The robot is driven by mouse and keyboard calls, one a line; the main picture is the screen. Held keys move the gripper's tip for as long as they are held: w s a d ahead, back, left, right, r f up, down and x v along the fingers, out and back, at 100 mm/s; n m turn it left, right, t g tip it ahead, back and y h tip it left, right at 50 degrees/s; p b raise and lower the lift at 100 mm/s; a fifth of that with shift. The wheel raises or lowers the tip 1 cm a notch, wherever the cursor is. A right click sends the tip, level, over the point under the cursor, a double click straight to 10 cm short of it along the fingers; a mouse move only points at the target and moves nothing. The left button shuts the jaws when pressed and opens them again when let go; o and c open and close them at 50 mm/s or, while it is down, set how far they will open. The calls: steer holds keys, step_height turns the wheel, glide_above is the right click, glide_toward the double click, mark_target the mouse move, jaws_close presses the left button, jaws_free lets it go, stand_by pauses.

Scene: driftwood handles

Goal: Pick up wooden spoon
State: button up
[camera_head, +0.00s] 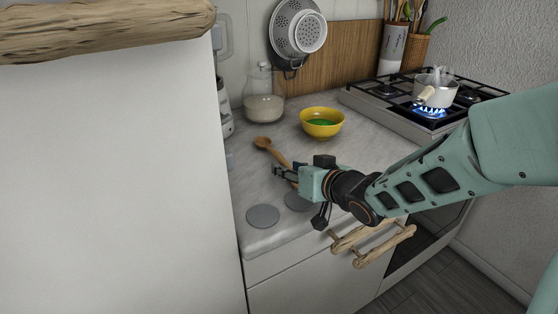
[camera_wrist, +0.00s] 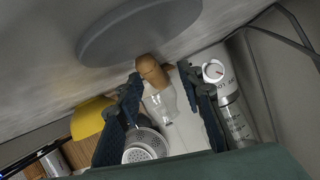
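The wooden spoon (camera_head: 270,149) lies on the grey counter in the head view, its bowl end toward the back left. Its handle runs toward my gripper (camera_head: 285,171), which hides the near end. In the wrist view a brown wooden piece, seemingly the spoon (camera_wrist: 152,72), shows between the fingertips of my gripper (camera_wrist: 160,73). The fingers are apart, with a gap between the wood and the right finger. The wood is close to the left fingertip; I cannot tell whether they touch.
A yellow bowl (camera_head: 322,123) and a glass jar (camera_head: 264,103) stand behind. Flat grey discs (camera_head: 263,216) lie near the counter's front edge. A pot (camera_head: 436,90) sits over a lit burner at the back right. A white cabinet (camera_head: 110,170) blocks the left.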

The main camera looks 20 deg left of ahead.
steer(key=shift+w+a+f, duration=0.2)
steer(key=shift+w+a, duration=0.1)
steer(key=shift+a, duration=0.05)
jaws_close()
steer(key=shift+r, duration=0.15)
